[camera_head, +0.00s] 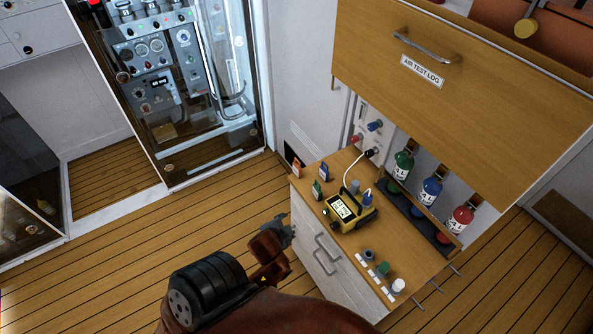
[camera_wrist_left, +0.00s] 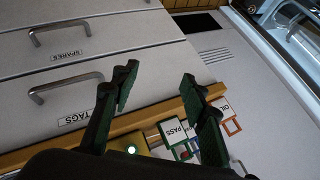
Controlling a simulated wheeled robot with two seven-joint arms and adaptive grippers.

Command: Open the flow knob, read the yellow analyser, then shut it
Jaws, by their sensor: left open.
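The yellow analyser (camera_head: 347,208) lies on the wooden counter with its lit display facing up. A white tube curves from it to a black fitting (camera_head: 371,152) on the wall panel. A blue knob (camera_head: 375,125) and a red knob (camera_head: 357,138) sit on that panel; I cannot tell which is the flow knob. My left gripper (camera_head: 287,229) is left of the counter, in front of the drawers and apart from the analyser. In the left wrist view its fingers (camera_wrist_left: 159,74) are open and empty. The right gripper is not in view.
Green, blue and red bottles (camera_head: 431,189) stand in a rack behind the counter. Several small caps (camera_head: 383,269) sit at its near end. A PASS tag (camera_wrist_left: 174,131) stands near the counter edge. The wooden AIR TEST LOG cabinet (camera_head: 450,60) overhangs the back. Drawer handles (camera_head: 327,249) protrude.

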